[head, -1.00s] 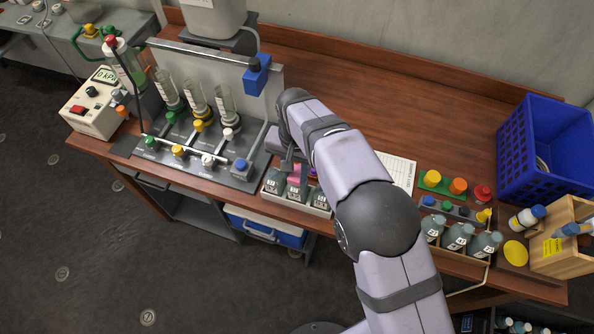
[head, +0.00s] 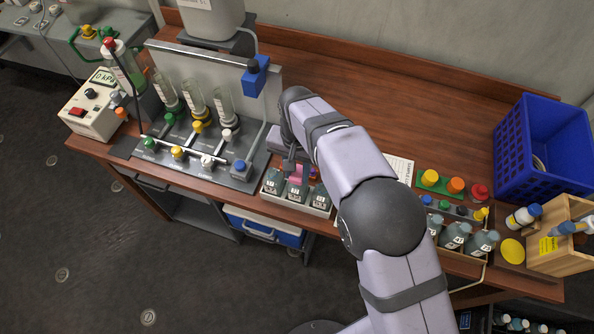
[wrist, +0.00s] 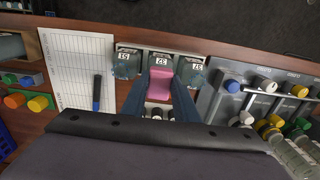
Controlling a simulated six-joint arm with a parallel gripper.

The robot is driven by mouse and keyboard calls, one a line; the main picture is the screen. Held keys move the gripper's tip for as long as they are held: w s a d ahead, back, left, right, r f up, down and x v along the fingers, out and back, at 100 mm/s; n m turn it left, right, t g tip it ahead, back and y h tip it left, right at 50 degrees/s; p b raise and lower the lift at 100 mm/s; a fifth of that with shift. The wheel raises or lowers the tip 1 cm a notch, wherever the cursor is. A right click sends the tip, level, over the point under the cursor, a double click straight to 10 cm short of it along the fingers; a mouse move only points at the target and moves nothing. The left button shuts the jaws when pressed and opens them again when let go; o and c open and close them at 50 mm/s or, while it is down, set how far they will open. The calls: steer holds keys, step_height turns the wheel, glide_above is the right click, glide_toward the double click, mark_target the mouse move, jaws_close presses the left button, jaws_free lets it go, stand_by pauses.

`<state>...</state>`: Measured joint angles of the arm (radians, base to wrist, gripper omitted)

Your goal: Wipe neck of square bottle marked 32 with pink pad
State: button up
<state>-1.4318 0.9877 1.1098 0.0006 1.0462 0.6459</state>
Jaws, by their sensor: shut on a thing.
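Three grey-green square bottles stand in a row in a white tray (head: 295,204) near the bench's front edge. In the wrist view their labels are small; the middle bottle (wrist: 161,62) seems to read 32, but I cannot be sure. It also shows in the head view (head: 297,191). The other two are the left bottle (wrist: 125,62) and right bottle (wrist: 194,67) in the wrist view. My gripper (wrist: 160,92) is shut on the pink pad (wrist: 160,82), at the middle bottle's upper part. The pad hides its neck, so I cannot tell whether they touch.
A valve panel (head: 190,160) with tall glass cylinders stands left of the tray. A paper sheet (wrist: 75,75) with a dark marker (wrist: 97,92) lies on the other side. A blue basket (head: 540,145) and another bottle rack (head: 462,255) are farther right. The bench's back is clear.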

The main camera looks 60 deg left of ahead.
steer(key=shift+r+p, duration=1.75)
steer(key=shift+r, duration=1.1)
